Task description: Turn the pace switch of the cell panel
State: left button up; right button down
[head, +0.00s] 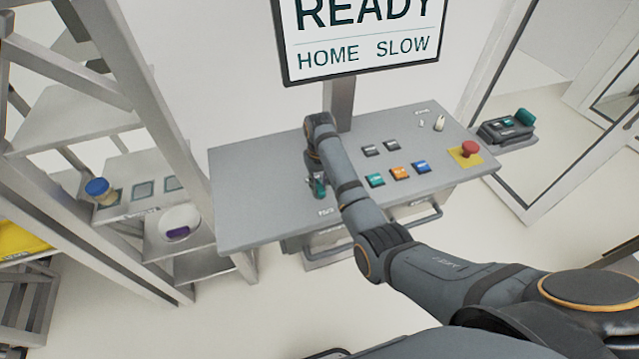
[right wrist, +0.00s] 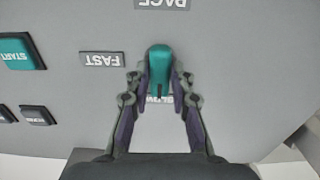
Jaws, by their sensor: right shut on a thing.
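The pace switch is a teal knob (right wrist: 160,66) on the grey cell panel (head: 262,165). In the right wrist view it lies lengthwise up and down the picture. A dark mark at its lower end is at the SLOW label (right wrist: 160,99), which is partly hidden. The FAST label (right wrist: 102,59) is to its left and the PACE label (right wrist: 162,3) above, all upside down. My right gripper (right wrist: 161,74) is shut on the knob, a finger on each side. In the head view this gripper (head: 317,184) is partly hidden by my forearm. My left gripper is not in view.
A screen (head: 362,40) above the panel reads READY, HOME, SLOW. The teal START button (head: 375,180), orange button (head: 399,173), blue button (head: 421,167) and red emergency button (head: 469,149) are to the right. A metal rack (head: 150,110) stands left of the panel.

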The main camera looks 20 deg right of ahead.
aim_at(319, 187)
jog(key=c, duration=1.2)
grip_release()
jog(key=shift+o, duration=0.2)
notch_tip(319, 187, up, 8)
jog(key=shift+f, duration=0.2)
